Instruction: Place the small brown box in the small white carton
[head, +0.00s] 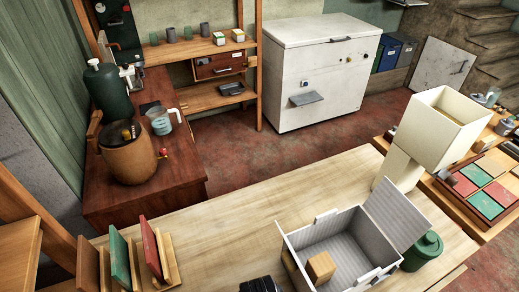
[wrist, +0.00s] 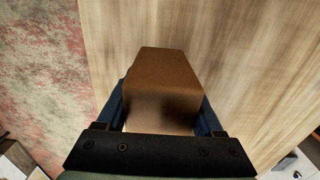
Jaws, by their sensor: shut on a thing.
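In the wrist view my gripper (wrist: 162,112) is shut on a brown box (wrist: 163,85), with a blue finger on each side of it. Bare wooden tabletop shows around the held box. In the head view an open white carton (head: 298,240) stands on the table, its lid raised at the right. A tan-brown box (head: 320,267) appears inside the carton, towards its left. I cannot pick out my gripper or the held box for certain in the head view; a dark ridged part shows at the bottom edge, left of the carton.
A green lidded pot (head: 424,250) stands right of the carton. A cream open-topped object (head: 440,130) rises behind it. A wooden rack (head: 165,262) with upright coloured panels is at the left. The tabletop (head: 255,205) behind the carton is clear.

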